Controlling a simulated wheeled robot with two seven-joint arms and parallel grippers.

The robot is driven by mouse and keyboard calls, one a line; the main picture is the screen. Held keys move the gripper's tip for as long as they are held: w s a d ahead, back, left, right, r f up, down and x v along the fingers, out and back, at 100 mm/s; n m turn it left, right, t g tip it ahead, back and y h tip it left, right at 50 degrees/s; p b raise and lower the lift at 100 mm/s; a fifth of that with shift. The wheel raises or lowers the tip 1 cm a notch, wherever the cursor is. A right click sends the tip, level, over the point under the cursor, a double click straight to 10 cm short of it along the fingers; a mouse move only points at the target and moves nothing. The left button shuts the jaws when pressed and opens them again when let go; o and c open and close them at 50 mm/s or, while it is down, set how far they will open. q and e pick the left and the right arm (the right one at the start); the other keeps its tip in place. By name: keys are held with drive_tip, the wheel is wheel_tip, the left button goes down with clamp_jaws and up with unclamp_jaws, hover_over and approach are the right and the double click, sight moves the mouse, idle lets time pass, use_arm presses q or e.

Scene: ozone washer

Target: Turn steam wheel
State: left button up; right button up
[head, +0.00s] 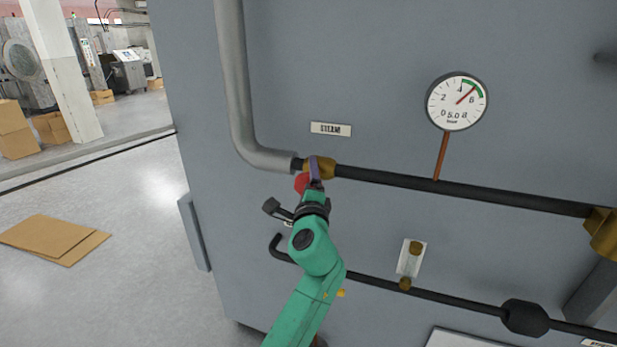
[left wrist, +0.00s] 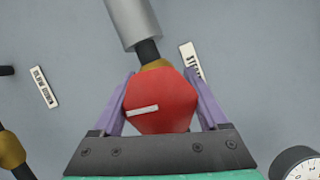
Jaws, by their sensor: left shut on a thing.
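The red steam wheel (head: 302,183) sits on the brass valve (head: 320,167) in the dark pipe, below the STEAM label (head: 331,129). My left gripper (head: 313,172) is at the wheel and hides much of it in the head view. In the left wrist view the red wheel (left wrist: 162,100) fills the space between the two purple fingers of the left gripper (left wrist: 163,104), which is shut on it. A short white mark shows on the wheel's face. My right gripper is not in view.
A round pressure gauge (head: 456,102) stands on a thin stem right of the valve. A grey pipe (head: 235,90) bends down to the valve. A lower dark pipe (head: 440,300) crosses the panel. Flat cardboard (head: 55,239) lies on open floor at left.

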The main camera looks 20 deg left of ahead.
use_arm(q)
drive_tip(key=o, duration=1.3)
drive_tip(key=shift+c, duration=0.2)
drive_tip(key=b+v, duration=0.4)
drive_tip(key=v, duration=1)
drive_tip(key=shift+s, duration=0.3)
drive_tip(key=shift+f, duration=0.1)
